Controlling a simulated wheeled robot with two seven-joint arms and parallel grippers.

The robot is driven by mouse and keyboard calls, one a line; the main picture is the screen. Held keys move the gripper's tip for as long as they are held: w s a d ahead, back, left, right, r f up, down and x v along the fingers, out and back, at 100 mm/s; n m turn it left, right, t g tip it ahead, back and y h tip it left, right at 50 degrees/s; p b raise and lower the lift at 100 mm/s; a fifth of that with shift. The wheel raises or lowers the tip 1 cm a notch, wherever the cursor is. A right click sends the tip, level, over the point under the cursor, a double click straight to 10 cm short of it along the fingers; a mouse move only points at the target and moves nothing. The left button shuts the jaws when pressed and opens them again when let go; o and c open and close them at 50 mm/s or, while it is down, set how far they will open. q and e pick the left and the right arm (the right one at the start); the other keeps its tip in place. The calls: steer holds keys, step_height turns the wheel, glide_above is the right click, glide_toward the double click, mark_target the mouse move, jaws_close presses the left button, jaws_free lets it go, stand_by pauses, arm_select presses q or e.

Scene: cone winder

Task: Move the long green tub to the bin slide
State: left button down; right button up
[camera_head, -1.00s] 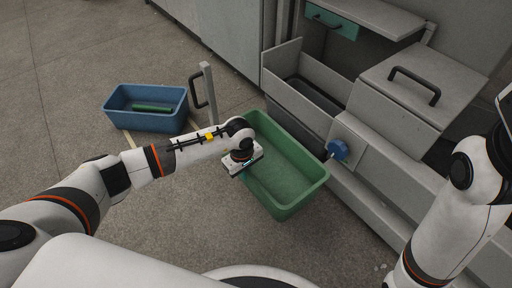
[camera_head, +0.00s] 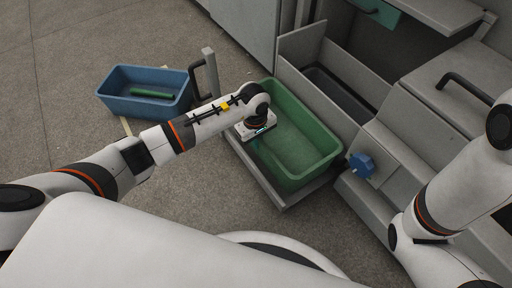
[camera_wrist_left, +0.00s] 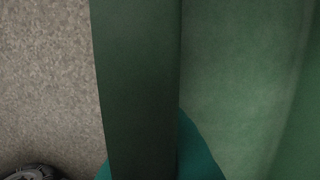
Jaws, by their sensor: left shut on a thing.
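The long green tub (camera_head: 298,128) looks empty and stands beside the machine in the head view. It is over a low grey platform (camera_head: 263,181), which looks like the bin slide; its edge shows along the tub's near sides. I cannot tell whether the tub rests on it or is just above. My left gripper (camera_head: 260,138) is shut on the tub's left rim. In the left wrist view the tub wall (camera_wrist_left: 138,80) runs upright, with a teal fingertip (camera_wrist_left: 195,150) against it. My right arm shows at right; its gripper is out of view.
A blue bin (camera_head: 145,105) with a green cylinder (camera_head: 152,93) inside stands on the floor at left. A grey post with a black handle (camera_head: 200,78) stands by the tub. A blue knob (camera_head: 360,165) on the machine is close to the tub's right corner.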

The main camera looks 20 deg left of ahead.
mark_target(258, 151)
arm_select(q)
step_height(258, 151, down, 4)
steer(key=b, duration=0.3)
steer(key=shift+d, duration=0.1)
steer(key=shift+f, duration=0.3)
steer(key=shift+r, duration=0.15)
steer(key=c, duration=1.6)
jaws_free()
